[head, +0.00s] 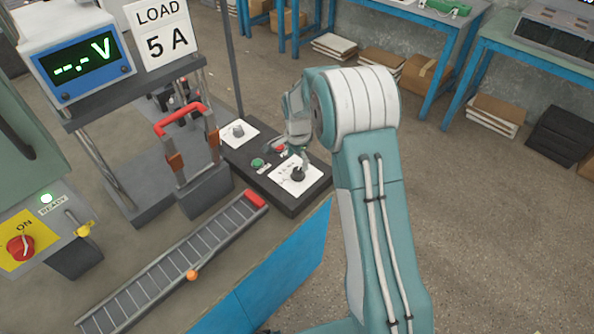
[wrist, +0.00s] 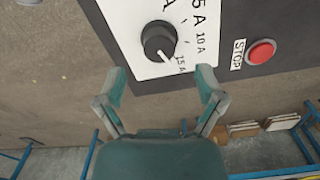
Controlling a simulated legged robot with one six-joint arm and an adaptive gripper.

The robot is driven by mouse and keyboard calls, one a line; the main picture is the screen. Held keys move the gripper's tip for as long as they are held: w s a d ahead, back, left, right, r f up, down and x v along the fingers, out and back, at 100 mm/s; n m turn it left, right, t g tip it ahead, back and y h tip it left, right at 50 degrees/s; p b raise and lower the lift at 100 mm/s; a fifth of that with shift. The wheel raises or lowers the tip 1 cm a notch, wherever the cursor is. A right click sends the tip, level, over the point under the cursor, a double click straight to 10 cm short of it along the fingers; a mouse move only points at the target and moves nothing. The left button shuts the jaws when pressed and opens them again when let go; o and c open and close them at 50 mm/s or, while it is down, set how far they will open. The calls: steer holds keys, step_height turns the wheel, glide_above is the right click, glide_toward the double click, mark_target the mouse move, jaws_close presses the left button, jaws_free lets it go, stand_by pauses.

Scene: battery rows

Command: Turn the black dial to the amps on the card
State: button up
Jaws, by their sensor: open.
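The card (head: 163,35) at the upper left of the head view reads "LOAD 5 A". The black dial (head: 298,174) sits on a white plate on a dark control box. In the wrist view the dial (wrist: 157,38) is clear, and its white pointer line aims down and right, toward the 15 A label (wrist: 181,63). The 10 A and 5 A labels show to its right and upper right. My gripper (head: 302,157) is close to the dial; in the wrist view its open fingers (wrist: 162,86) are spread, empty, and just below the dial in the picture. No contact shows.
A red STOP button (wrist: 261,51) is beside the dial plate. A green button (head: 257,163) and a second knob (head: 238,131) share the control box (head: 290,207). A red-handled part (head: 180,118) stands to the left. A meter (head: 82,62) shows "--.- V".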

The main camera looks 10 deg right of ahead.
mark_target(298, 170)
step_height(298, 170, down, 4)
steer(key=shift+d+f, duration=0.15)
steer(key=shift+a+f, duration=0.2)
steer(key=shift+f, duration=0.3)
steer(key=shift+d, duration=0.1)
steer(key=c, duration=1.1)
